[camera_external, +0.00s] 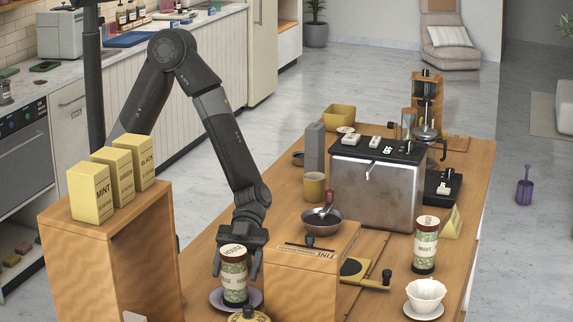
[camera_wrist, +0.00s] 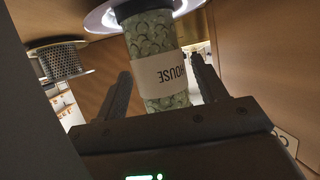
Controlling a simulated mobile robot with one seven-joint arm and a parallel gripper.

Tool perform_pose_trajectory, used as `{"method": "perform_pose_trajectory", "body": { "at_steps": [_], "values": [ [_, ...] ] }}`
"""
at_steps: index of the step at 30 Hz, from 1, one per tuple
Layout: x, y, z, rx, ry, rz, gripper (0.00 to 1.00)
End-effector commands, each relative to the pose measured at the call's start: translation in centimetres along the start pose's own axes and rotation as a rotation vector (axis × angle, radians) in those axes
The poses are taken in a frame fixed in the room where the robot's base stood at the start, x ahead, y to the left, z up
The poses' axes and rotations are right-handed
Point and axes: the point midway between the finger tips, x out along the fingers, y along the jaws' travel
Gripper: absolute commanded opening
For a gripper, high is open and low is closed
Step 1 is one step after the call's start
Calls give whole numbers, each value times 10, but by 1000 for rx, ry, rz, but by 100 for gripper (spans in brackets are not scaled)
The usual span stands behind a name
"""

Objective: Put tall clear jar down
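The tall clear jar (camera_external: 234,280) has a dark lid, a green patterned filling and a pale label; the word HOUSE reads upside down on it in the wrist view (camera_wrist: 160,72). It stands upright on a purple saucer (camera_external: 215,300) at the near side of the wooden cart. The saucer also shows at the top of the wrist view (camera_wrist: 98,20). My gripper (camera_external: 238,265) points down around the jar, one finger on each side. In the wrist view the fingers (camera_wrist: 161,70) look spread, with a narrow gap beside the jar, at least on the right.
A wooden riser (camera_external: 300,270) stands close to the right of the jar, and a taller wooden shelf (camera_external: 110,250) with tea boxes is at left. A gold-lidded item (camera_external: 248,315) is just in front. A similar jar (camera_external: 425,248) and a white cup (camera_external: 425,294) stand farther right.

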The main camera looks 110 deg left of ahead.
Motion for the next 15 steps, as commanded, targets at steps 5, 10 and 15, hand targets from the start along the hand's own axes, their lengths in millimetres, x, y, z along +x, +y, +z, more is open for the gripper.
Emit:
{"method": "perform_pose_trajectory", "body": {
  "at_steps": [5, 10, 15],
  "values": [
    [0, 0, 0, 0, 0, 0, 71],
    [-1, 0, -1, 0, 0, 0, 71],
    [-20, -1, -2, 2, -1, -5, 71]
  ]
}}
